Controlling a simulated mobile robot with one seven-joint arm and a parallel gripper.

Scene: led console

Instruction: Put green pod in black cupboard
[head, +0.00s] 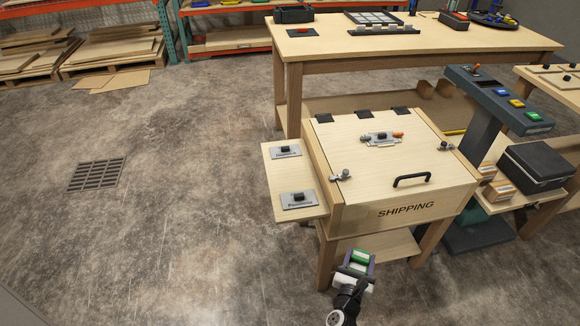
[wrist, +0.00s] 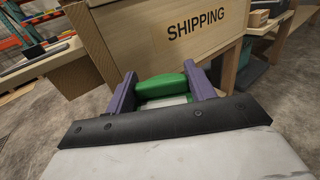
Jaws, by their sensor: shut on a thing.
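My gripper (head: 357,267) is at the bottom centre of the head view, in front of the wooden SHIPPING box. Its purple fingers are shut on the green pod (head: 361,256). In the wrist view the green pod (wrist: 162,87) sits between the two fingers, with a pale part below the green. The gripper holds it apart from the box front. A closed black box (head: 537,167) stands on a low wooden shelf at the right. I cannot tell whether it is the black cupboard; no other clear black cupboard shows.
The SHIPPING box (head: 390,180) has a closed lid with a black handle (head: 411,179) and latches. A side shelf (head: 270,207) with two switch plates is on its left. A grey console (head: 497,97) with coloured buttons stands to its right. The floor at left is clear around a grate (head: 96,175).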

